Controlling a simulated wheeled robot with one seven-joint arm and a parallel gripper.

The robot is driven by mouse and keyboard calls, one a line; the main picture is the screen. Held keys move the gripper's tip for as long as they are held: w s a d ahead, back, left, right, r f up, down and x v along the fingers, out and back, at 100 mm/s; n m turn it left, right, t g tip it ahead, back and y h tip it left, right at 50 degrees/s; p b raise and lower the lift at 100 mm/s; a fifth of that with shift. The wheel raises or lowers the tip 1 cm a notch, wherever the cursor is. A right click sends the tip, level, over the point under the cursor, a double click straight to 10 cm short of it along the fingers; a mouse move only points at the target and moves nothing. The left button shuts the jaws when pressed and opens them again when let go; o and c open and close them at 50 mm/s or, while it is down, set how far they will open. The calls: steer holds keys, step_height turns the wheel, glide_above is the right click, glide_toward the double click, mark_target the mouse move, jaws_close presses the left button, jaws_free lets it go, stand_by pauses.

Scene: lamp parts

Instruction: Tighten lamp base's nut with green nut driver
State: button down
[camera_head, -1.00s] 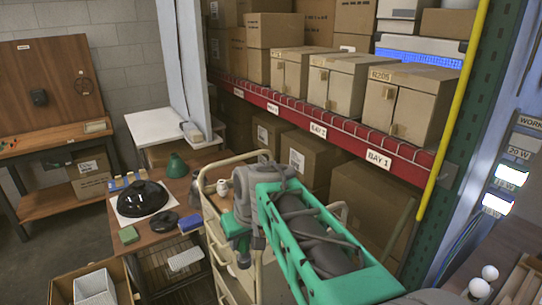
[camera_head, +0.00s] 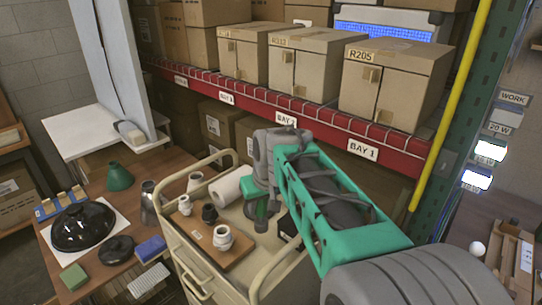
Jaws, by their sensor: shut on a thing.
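A black, shiny dome-shaped part (camera_head: 83,226), which looks like the lamp base, sits on a white sheet on the wooden table at the left. I cannot make out its nut. A flat black disc (camera_head: 117,249) lies beside it. My gripper (camera_head: 262,208) hangs over the cream cart, right of the table and well apart from the dome, partly hidden by my arm. It is shut on a dark green piece that looks like the green nut driver; its tip and the fingers are not clear.
The cream cart (camera_head: 200,262) carries a wooden board (camera_head: 207,240) with several small sockets, and a white roll (camera_head: 231,186). On the table are a green cone (camera_head: 119,177), a blue block (camera_head: 150,249) and a green block (camera_head: 73,277). Shelves of boxes (camera_head: 385,83) stand behind.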

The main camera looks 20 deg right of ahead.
steer(key=w+d+r+m+h, duration=0.1)
steer(key=w+d+m, duration=0.15)
steer(key=w, duration=0.45)
steer(key=w+d+r+m+h, duration=0.1)
steer(key=w+d+m, duration=0.15)
steer(key=w, duration=0.55)
steer(key=shift+n, duration=0.4)
steer(key=f+b, duration=0.1)
steer(key=f, duration=0.1)
steer(key=f+b, duration=0.2)
steer(key=shift+s+d+f, duration=0.1)
steer(key=shift+d+f, duration=0.1)
steer(key=shift+f, duration=0.2)
steer(key=c, duration=1.6)
jaws_free()
jaws_close()
steer(key=shift+y, duration=0.3)
